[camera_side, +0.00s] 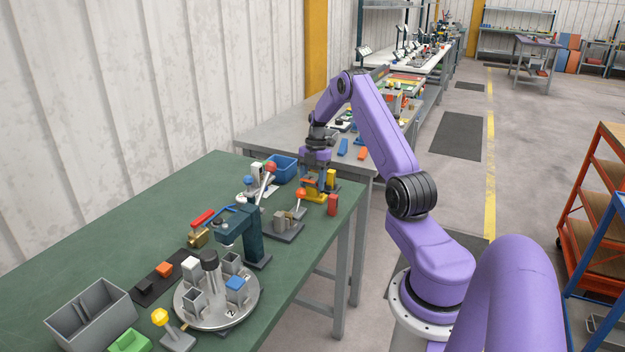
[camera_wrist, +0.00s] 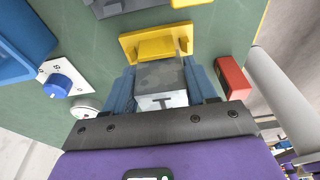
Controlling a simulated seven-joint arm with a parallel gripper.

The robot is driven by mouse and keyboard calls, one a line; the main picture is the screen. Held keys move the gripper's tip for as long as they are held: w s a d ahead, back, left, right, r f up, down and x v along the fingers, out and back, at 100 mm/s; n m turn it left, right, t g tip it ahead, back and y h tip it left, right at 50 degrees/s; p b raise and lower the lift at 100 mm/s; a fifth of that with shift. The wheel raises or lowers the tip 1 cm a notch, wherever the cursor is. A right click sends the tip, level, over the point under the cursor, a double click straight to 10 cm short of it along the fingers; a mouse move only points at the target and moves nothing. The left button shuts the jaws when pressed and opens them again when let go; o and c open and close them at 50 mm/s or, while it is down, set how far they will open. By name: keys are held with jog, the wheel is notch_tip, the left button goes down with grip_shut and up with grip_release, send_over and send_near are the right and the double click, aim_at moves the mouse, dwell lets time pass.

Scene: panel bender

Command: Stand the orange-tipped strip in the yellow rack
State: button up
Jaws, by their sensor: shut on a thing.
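My gripper (camera_side: 317,178) is low over the far right end of the green bench in the side view. In the wrist view its two blue fingers (camera_wrist: 161,80) are shut on a grey metal piece (camera_wrist: 160,76), which I take to be the strip. No orange tip shows on it there. In the side view a small orange patch (camera_side: 305,182) is beside the fingers; I cannot tell if it belongs to the strip. The yellow rack (camera_wrist: 156,42) is just beyond the fingertips in the wrist view, and yellow parts also show around my gripper in the side view. Whether strip and rack touch is unclear.
A red block (camera_side: 332,205) stands close by, right of the fingers in the wrist view (camera_wrist: 233,78). A blue bin (camera_side: 284,168) and a blue knob (camera_wrist: 57,86) are on the other side. A dark press (camera_side: 243,235) and a round turntable (camera_side: 218,295) stand further along the bench.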

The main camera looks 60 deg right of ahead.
jog(key=shift+f, duration=0.6)
jog(key=o, duration=1.2)
jog(key=shift+a+v, duration=0.3)
jog(key=shift+v, duration=1.15)
jog(key=shift+a+v, duration=0.3)
jog(key=shift+v, duration=1.2)
jog(key=shift+a+v, duration=0.3)
jog(key=shift+v, duration=1.15)
jog(key=shift+r, duration=0.25)
